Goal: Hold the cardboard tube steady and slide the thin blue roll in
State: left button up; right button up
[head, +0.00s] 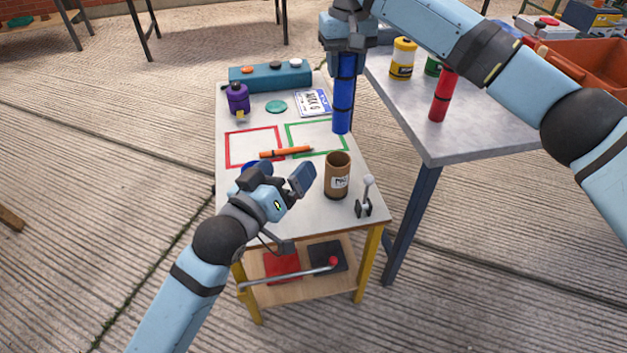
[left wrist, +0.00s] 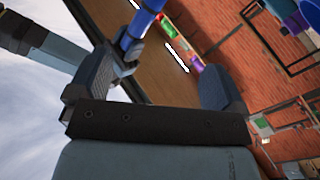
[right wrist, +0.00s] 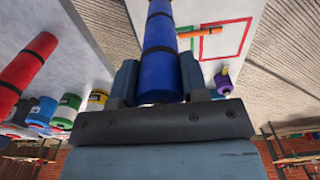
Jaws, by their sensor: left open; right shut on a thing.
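The brown cardboard tube (head: 337,177) stands upright near the front right of the small table, its open top facing up. My left gripper (head: 279,172) is open and empty, to the left of the tube and apart from it. My right gripper (head: 345,48) is shut on the upper end of the thin blue roll (head: 343,100), which hangs upright above the table, behind and higher than the tube. The right wrist view shows the blue roll (right wrist: 160,50) between the fingers. Part of the roll (left wrist: 136,34) also shows in the left wrist view. The tube's inside is mostly hidden.
A small lever (head: 365,196) stands just right of the tube. An orange marker (head: 286,152) lies behind it across the outlined areas. A purple container (head: 237,98) and teal box (head: 270,77) stand farther back. The right-hand table (head: 470,140) holds a red roll (head: 442,95).

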aim_at(332, 172)
pick_arm(q)
jog(key=w+d+f+m+g, duration=0.1)
jog(key=w+d+f, duration=0.2)
jog(key=w+f, duration=0.2)
jog(key=w+d+f+m+g+y, duration=0.1)
jog(key=w+d+f+m, duration=0.1)
jog(key=w+f, duration=0.3)
jog(key=w+d+f+m+g, duration=0.2)
jog(key=w+d+f, duration=0.2)
jog(key=w, duration=0.3)
jog(key=shift+w+d+f+y, duration=0.1)
jog(key=shift+w+f+y, duration=0.1)
jog(key=shift+f, duration=0.25)
jog(key=shift+w+d+f+y, duration=0.1)
jog(key=shift+f+y, duration=0.1)
jog(key=shift+f, duration=0.2)
